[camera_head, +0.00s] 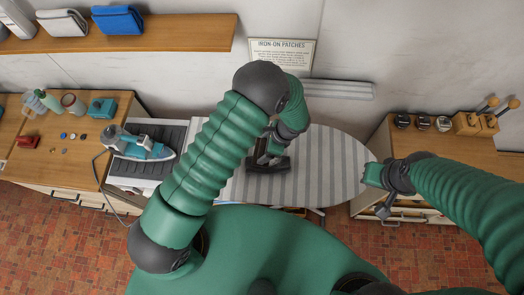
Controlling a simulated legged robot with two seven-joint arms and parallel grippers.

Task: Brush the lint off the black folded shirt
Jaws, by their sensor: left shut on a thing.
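The black folded shirt (268,167) lies on the striped ironing board (330,165) and shows as a small dark patch. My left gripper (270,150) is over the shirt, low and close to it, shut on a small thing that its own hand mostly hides. I cannot tell whether that thing touches the cloth, and no lint can be made out at this size. My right gripper (374,192) is off the right end of the board, away from the shirt. Its jaws are too small and turned to read.
An iron (140,146) stands on a grey pad left of the board. A left counter (62,140) holds bottles, a cup and small items. A right counter (440,140) holds small dark items and a wooden block. A shelf (130,35) with folded cloths hangs above.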

